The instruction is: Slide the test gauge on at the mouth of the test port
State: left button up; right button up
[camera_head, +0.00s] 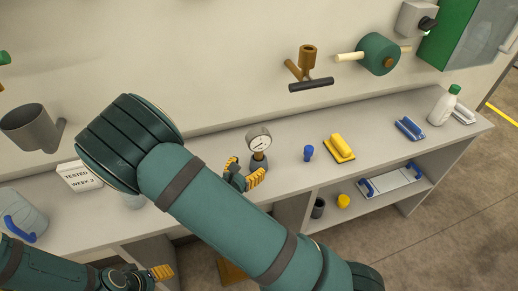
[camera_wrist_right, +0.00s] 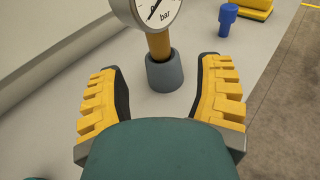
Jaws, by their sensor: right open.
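The test gauge, a round white dial (camera_head: 258,140) on a brass stem with a grey collar at its foot, stands upright on the bench. In the right wrist view its brass stem (camera_wrist_right: 159,45) and grey collar (camera_wrist_right: 164,72) show ahead; the dial's top is cut off. My right gripper (camera_head: 245,172) is open, its yellow fingers on either side of the line to the collar, without gripping it. A brass fitting with an upturned mouth (camera_head: 307,52) and a dark lever is on the wall, apparently the test port. My left gripper (camera_head: 160,272) shows only partly at the bottom left.
On the bench right of the gauge are a blue plug (camera_head: 308,153), a yellow block (camera_head: 339,149), a blue-handled tool (camera_head: 409,129) and a white bottle (camera_head: 443,106). A green reel (camera_head: 379,54) projects from the wall. A sign (camera_head: 79,177) stands left, behind my right arm.

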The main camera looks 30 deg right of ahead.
aim_at(257, 154)
jog(key=x, duration=0.2)
jog(key=shift+w+d, duration=0.2)
jog(key=shift+d, duration=0.1)
jog(key=shift+r+x, duration=0.15)
jog(key=shift+x, duration=1.2)
jog(key=shift+r+x, duration=0.2)
jog(key=shift+x, duration=1.15)
grip_shut()
